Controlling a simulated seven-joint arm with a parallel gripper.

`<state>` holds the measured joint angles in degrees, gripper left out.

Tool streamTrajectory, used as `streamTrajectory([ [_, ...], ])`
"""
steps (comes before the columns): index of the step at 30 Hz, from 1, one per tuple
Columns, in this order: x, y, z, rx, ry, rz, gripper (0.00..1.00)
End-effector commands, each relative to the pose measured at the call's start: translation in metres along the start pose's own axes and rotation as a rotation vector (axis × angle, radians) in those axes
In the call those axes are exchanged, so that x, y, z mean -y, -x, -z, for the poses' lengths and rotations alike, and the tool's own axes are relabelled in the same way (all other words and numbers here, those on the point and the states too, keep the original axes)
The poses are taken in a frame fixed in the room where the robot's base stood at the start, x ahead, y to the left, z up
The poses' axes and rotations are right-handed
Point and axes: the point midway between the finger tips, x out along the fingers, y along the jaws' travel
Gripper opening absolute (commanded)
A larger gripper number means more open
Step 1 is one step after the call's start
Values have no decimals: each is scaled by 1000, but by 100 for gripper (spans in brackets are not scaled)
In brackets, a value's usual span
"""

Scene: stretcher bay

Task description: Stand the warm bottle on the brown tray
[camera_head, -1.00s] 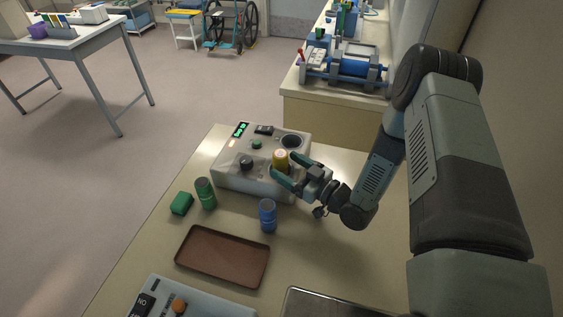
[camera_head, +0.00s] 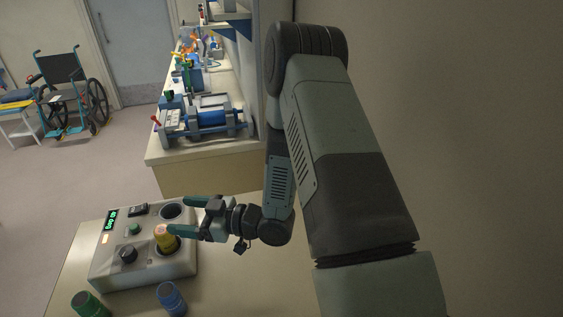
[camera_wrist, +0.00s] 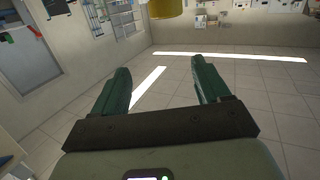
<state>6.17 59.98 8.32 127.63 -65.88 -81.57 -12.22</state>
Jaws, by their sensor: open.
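A yellow bottle (camera_head: 165,238) stands in a well of the grey warmer (camera_head: 165,264). Its upper part shows; the rest is hidden in the well. My gripper (camera_head: 182,214) is open and empty, fingers pointing left, at the bottle's far right side in the head view. One finger overlaps the bottle's edge there; I cannot tell if they touch. The brown tray is out of view now.
A blue bottle (camera_head: 171,298) and a green bottle (camera_head: 91,304) stand before the warmer, cut by the lower edge. An empty well (camera_head: 172,210) lies behind the yellow bottle, near a finger. A dark knob (camera_head: 128,254) sticks up. A counter with equipment (camera_head: 207,116) stands behind.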

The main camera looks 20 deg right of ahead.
Motion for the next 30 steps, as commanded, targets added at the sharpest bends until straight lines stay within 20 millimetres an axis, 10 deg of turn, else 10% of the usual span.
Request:
streamTrajectory([
  [8,-85,31,64,445,185,-252,75],
  [15,-117,115,150,749,131,-598,75],
  [20,-91,179,206,859,-21,-809,75],
  [30,47,271,261,914,-497,-983,75],
])
